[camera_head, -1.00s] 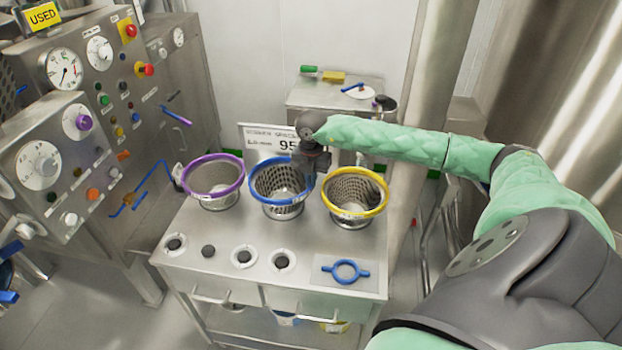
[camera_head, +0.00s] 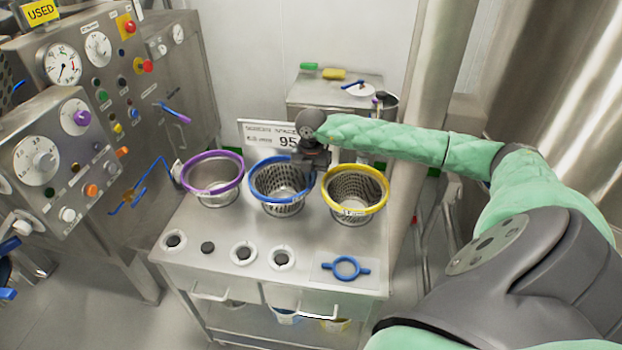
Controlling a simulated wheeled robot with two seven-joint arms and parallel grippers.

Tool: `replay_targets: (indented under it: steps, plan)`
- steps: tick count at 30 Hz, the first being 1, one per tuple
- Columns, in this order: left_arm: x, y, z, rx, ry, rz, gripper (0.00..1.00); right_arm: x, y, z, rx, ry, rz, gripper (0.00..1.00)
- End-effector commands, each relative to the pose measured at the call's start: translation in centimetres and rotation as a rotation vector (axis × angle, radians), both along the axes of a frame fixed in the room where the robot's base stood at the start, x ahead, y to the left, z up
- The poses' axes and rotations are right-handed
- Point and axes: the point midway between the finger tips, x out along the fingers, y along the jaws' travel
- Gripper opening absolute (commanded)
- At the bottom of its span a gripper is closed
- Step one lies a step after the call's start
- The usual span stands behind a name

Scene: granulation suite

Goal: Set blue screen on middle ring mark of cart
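The blue screen (camera_head: 284,205), a perforated metal basket with a blue rim, stands upright on the cart top (camera_head: 225,228). It sits between the purple-rimmed screen (camera_head: 213,188) on the left and the yellow-rimmed screen (camera_head: 352,210) on the right. My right gripper (camera_head: 310,168) is at the right back part of the blue rim, pointing down. Its fingers are too small and dark to tell whether they are shut on the rim. Any ring mark under the screens is hidden by them. My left gripper is not in view.
Along the cart's front edge are several small dark round parts, some in white rings (camera_head: 244,253), and a blue two-handled ring (camera_head: 345,267). A sign (camera_head: 268,137) stands behind the screens. A control cabinet (camera_head: 70,125) is on the left, a smaller table (camera_head: 335,95) behind.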

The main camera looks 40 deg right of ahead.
Motion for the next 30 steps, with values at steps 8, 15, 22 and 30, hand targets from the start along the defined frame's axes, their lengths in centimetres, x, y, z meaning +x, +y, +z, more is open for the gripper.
replay_targets:
  steps: [8,15,22,30]
  plan:
    - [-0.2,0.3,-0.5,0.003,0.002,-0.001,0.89,0.0,0.0,0.0,0.001,-0.001,0.0,0.0]
    - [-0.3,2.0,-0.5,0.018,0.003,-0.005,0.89,0.0,0.0,0.0,0.001,-0.001,0.0,0.25]
    - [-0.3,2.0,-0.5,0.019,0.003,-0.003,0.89,0.0,0.0,0.0,0.0,0.0,0.0,0.29]
    - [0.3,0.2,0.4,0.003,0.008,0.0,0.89,0.0,0.0,0.0,0.0,0.0,0.0,0.29]
